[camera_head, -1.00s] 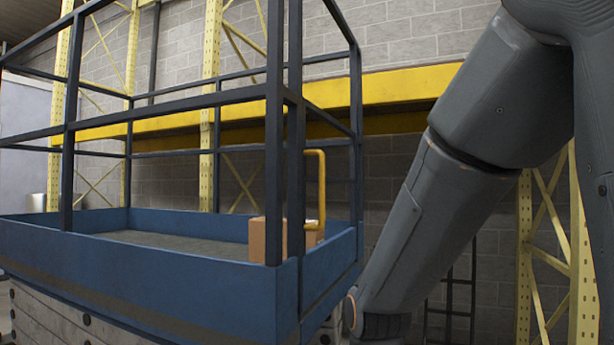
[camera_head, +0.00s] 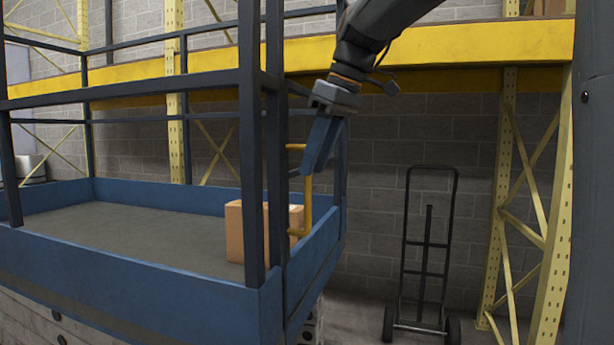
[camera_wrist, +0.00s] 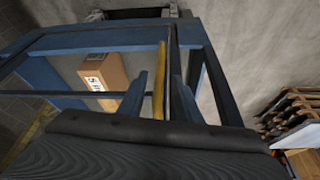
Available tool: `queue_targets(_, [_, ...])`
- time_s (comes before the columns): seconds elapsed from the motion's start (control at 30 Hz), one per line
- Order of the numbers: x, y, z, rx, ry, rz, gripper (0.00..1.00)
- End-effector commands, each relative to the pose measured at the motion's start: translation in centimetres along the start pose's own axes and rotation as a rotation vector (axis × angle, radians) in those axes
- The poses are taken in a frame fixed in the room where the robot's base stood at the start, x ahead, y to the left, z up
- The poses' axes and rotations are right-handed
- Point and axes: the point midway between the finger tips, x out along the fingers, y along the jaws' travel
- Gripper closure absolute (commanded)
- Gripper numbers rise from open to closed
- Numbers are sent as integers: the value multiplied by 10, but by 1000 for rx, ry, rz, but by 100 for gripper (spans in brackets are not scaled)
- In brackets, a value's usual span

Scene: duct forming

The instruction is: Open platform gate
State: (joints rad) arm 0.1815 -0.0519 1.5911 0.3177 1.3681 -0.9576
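The lift platform (camera_head: 130,265) has blue side walls and dark railings. Its gate (camera_head: 317,240) is at the right end and looks closed. An upright yellow handle (camera_head: 308,205) is on the gate, partly hidden by my fingers. My gripper (camera_head: 311,168) points down at the handle's upper part. In the wrist view, the yellow handle (camera_wrist: 159,95) runs between the two blue fingers of my gripper (camera_wrist: 159,78). A gap shows between the left finger and the handle, so the fingers are apart. Contact on the right side is unclear.
A cardboard box (camera_head: 234,232) sits on the platform floor just inside the gate. A black hand truck (camera_head: 425,255) stands by the block wall at the right. A yellow rack upright (camera_head: 555,220) stands farther right. The floor between the platform and the hand truck looks clear.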

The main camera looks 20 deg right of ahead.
Motion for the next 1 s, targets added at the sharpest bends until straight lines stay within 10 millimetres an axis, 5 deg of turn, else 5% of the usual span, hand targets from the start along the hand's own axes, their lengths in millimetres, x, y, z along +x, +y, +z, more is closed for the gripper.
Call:
queue_targets(0.3, [43,0,0,2,-2,-2,69])
queue_targets(0.67, [51,0,0,2,0,1,69])
queue_targets(0.87, [50,0,0,2,0,0,98])
queue_targets(1.0, [50,0,0,2,0,0,100])
